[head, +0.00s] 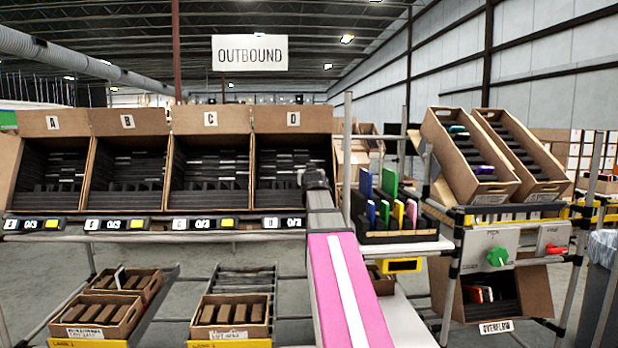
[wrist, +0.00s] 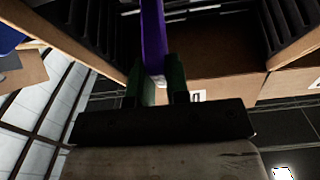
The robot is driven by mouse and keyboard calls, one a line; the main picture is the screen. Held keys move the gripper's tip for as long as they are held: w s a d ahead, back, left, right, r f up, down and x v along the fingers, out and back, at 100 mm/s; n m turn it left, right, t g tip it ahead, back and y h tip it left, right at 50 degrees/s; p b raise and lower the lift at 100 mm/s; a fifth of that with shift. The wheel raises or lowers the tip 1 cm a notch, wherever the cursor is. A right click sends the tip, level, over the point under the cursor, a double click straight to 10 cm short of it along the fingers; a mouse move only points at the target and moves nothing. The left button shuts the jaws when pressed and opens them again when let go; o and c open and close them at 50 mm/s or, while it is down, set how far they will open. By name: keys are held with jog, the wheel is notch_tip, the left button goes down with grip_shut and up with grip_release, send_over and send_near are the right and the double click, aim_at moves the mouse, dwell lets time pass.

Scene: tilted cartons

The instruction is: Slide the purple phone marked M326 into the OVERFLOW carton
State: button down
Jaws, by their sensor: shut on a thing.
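In the wrist view my gripper (wrist: 163,85) is shut on a purple phone (wrist: 153,40), which stands out beyond the dark green fingertips. No M326 mark can be read on it. A brown carton wall with a small white label and dark slotted dividers are close around the phone; I cannot tell whether it touches them. In the head view the OVERFLOW carton (head: 540,291) is at the lower right, tilted, with dark slots and a few red and white items inside. My fingertips cannot be made out in the head view.
Two tilted slotted cartons (head: 506,190) stand above OVERFLOW; a purple item (head: 484,170) shows in the left one. A rack of coloured phones (head: 377,238) and cartons A to D (head: 66,122) are left.

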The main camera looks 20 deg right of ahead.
jog(key=s+a+r, duration=0.2)
jog(key=s+r, duration=0.3)
jog(key=s, duration=0.3)
jog(key=shift+s+a, duration=0.2)
jog(key=shift+s, duration=0.15)
dwell(0.5)
jog(key=shift+r, duration=0.1)
